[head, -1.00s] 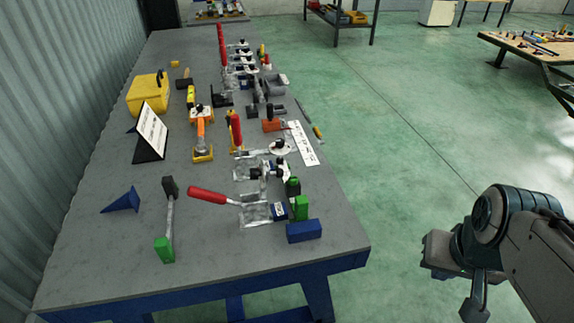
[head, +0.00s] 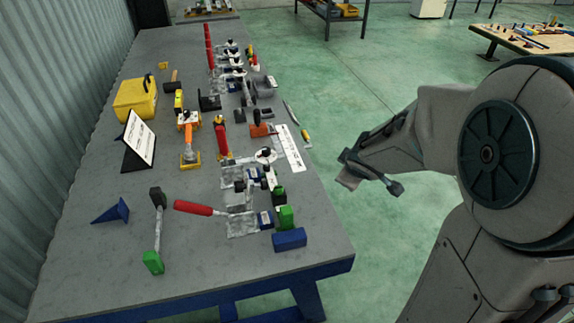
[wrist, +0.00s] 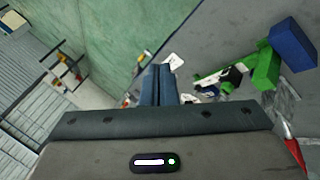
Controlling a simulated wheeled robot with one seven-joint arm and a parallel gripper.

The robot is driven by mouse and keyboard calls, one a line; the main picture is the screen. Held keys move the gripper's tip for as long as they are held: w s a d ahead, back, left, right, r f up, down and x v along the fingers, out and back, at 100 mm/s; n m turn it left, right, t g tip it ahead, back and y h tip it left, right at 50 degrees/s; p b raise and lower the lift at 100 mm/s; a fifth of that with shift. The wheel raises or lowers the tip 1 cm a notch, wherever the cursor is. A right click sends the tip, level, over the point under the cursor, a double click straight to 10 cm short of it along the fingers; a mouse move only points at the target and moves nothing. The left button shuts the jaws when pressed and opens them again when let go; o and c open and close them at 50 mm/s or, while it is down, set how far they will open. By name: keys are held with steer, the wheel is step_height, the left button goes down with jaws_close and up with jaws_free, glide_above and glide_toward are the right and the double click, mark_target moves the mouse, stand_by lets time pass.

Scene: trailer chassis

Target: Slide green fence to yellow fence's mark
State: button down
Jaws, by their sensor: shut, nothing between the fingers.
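A green upright block (head: 286,217), which looks like the green fence, stands near the right edge of the table, by a clamp with a red handle (head: 193,208). It also shows in the wrist view (wrist: 266,68), right of my fingers. A smaller dark and green piece (head: 278,194) sits just behind it. Small yellow parts (head: 222,157) stand farther back; I cannot tell which is the yellow fence. A white marked strip (head: 289,148) lies along the right edge. My gripper (head: 350,172) is off the table's right side, shut and empty; its fingers (wrist: 158,84) touch nothing visible.
A blue block (head: 289,239) sits at the front right corner. More clamps (head: 232,70) line the right edge toward the back.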

steer(key=w+a+f+n+y+p, duration=0.1)
steer(key=w+a+f+n+y, duration=0.1)
steer(key=a+f+n+y, duration=0.25)
steer(key=n+g+y+p, duration=0.1)
steer(key=n+g+y, duration=0.1)
steer(key=n+g, duration=0.25)
glide_toward(277, 203)
steer(key=shift+t, duration=0.35)
steer(key=x, duration=0.1)
steer(key=b+x, duration=0.1)
steer(key=x, duration=0.1)
steer(key=b+x, duration=0.1)
steer(key=shift+s+a+f, duration=0.1)
steer(key=shift+s+f, duration=0.1)
steer(key=shift+f, duration=0.2)
